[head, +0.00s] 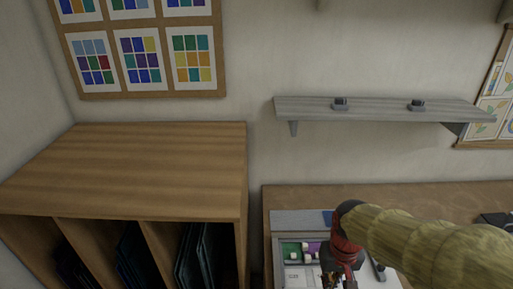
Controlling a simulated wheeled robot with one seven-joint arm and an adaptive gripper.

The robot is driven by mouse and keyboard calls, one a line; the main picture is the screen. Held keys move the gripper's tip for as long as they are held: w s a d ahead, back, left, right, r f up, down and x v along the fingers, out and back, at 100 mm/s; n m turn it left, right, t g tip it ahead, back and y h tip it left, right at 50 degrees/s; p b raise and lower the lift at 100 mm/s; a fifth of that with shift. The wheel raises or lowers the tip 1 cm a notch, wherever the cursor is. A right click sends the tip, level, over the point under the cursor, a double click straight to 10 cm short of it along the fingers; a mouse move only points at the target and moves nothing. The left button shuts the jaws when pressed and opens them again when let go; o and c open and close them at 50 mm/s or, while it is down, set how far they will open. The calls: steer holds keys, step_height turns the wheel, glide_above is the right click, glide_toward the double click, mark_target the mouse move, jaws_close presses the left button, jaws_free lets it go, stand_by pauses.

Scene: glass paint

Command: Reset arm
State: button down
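My arm reaches in from the lower right, with a yellowish ribbed sleeve and a red and black wrist. My gripper (332,283) points down at the bottom edge of the head view, over a light panel with coloured patches (292,252) on the brown worktable. Its fingertips are small, dark and partly cut off by the frame edge. I cannot tell whether it is open or shut, or whether it holds anything.
A wooden cabinet (140,165) with dark upright panels in its slots stands left of the worktable (300,195). A grey wall shelf (375,108) holds two small dark items. A framed board (140,95) of colour-grid sheets hangs upper left. The cabinet top is clear.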

steer(key=s+r+t+b, duration=0.5)
steer(key=s+r+b, duration=0.1)
steer(key=s, duration=0.3)
steer(key=shift+a+r, duration=0.15)
steer(key=shift+r, duration=0.65)
